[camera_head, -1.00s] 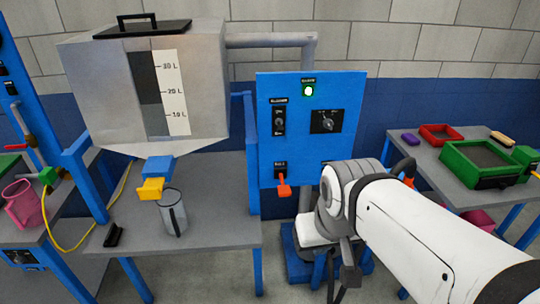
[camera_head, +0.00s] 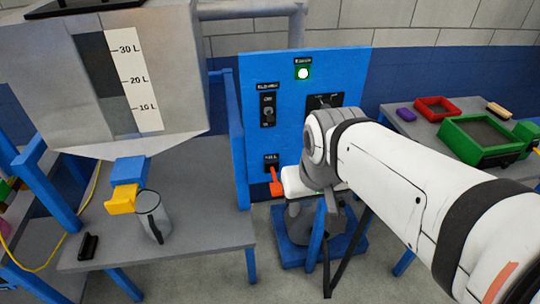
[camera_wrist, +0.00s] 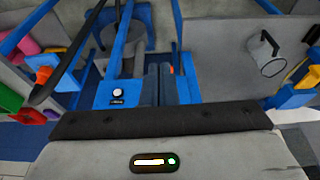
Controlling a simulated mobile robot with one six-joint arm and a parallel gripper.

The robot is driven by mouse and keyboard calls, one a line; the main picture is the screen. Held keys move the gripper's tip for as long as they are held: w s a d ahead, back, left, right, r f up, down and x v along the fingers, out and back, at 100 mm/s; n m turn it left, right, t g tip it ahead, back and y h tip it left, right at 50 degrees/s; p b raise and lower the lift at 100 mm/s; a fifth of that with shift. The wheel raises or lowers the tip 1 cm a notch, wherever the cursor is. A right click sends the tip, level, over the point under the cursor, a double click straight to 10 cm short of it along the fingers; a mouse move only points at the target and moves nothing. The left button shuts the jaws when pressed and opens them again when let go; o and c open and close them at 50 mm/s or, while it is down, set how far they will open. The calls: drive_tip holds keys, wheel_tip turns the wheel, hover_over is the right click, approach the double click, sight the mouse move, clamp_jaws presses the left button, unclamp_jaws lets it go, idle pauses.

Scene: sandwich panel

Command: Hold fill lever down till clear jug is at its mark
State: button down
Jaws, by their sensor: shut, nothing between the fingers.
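The fill lever (camera_head: 275,186) is red-orange and sticks out low on the blue panel (camera_head: 254,118). A bit of red also shows beyond the finger area in the wrist view (camera_wrist: 172,70). My gripper (camera_head: 298,182) is close to the lever's right side in the head view, its fingertips hidden by the wrist. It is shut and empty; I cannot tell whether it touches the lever. The clear jug (camera_head: 153,218) stands upright on the grey table below the yellow spout (camera_head: 123,200). It also shows in the wrist view (camera_wrist: 268,62). Its mark and liquid level are not readable.
The tank (camera_head: 165,62) with a litre scale hangs above the jug. A small black object (camera_head: 88,246) lies left of the jug. A side table at right holds a green tray (camera_head: 462,149) and a red tray (camera_head: 437,116).

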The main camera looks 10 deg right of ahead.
drive_tip(key=b, duration=0.4)
hover_over(279, 187)
drive_tip(key=s, duration=0.4)
wheel_tip(279, 187, down, 4)
drive_tip(key=r, duration=0.1)
drive_tip(key=shift+w+f, duration=0.2)
drive_tip(key=shift+f, duration=0.1)
drive_tip(key=x, duration=0.4)
drive_tip(key=p+x, duration=0.1)
drive_tip(key=x, duration=0.3)
drive_tip(key=s+x, duration=0.1)
drive_tip(key=x, duration=0.3)
drive_tip(key=shift+w+f+p, duration=0.15)
drive_tip(key=shift+f+p, duration=0.15)
drive_tip(key=shift+f, duration=0.7)
